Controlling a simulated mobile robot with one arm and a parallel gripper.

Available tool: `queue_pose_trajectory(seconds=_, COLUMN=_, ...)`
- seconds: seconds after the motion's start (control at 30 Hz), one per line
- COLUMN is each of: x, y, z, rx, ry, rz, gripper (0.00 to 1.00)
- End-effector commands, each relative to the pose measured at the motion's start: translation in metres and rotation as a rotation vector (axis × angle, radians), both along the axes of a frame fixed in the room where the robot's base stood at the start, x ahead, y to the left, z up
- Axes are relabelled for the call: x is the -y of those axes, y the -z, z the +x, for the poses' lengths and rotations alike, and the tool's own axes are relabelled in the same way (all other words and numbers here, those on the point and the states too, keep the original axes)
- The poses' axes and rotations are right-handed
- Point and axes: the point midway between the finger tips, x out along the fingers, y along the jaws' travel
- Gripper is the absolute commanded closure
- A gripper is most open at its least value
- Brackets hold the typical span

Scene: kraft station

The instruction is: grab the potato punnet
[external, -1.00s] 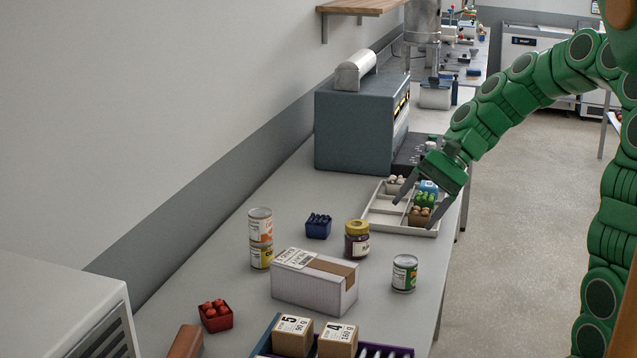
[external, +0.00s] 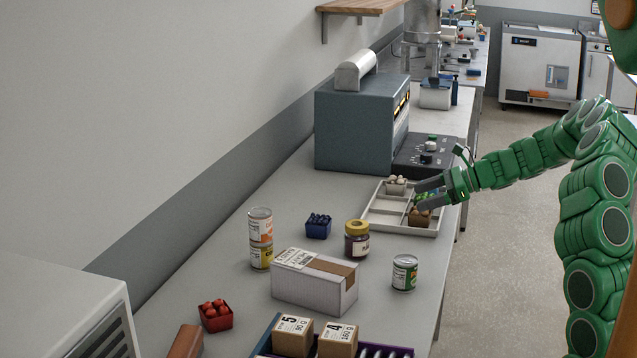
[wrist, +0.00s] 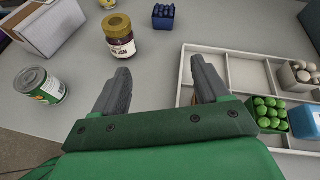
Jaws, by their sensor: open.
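The potato punnet (external: 420,218) is a small brown box with tan lumps at the near right of the divided tray (external: 376,222). In the wrist view it is almost wholly hidden behind the right finger; only a brown sliver shows. My gripper (external: 420,195) is open and empty, reaching in from the right over the tray, with its lower finger just above or beside the punnet. I cannot tell whether it touches. In the wrist view both fingers (wrist: 163,72) are apart, with bare counter between their tips.
A green-filled punnet (wrist: 266,113), a blue item (wrist: 305,121) and a mushroom punnet (wrist: 299,74) share the tray. A jam jar (external: 357,240), a can (external: 404,273) and a white box (external: 314,282) stand nearer. The tray's left compartments are empty.

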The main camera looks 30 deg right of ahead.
Motion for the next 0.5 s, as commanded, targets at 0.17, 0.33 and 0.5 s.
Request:
queue_pose_trajectory(seconds=0.17, x=0.057, y=0.040, z=0.015, rx=-0.074, ry=0.161, rz=0.075, gripper=0.26)
queue_pose_trajectory(seconds=0.33, x=0.087, y=0.058, z=0.019, rx=-0.110, ry=0.244, rz=0.112, gripper=0.26)
queue_pose_trajectory(seconds=0.5, x=0.091, y=0.065, z=0.022, rx=-0.120, ry=0.264, rz=0.122, gripper=0.26)
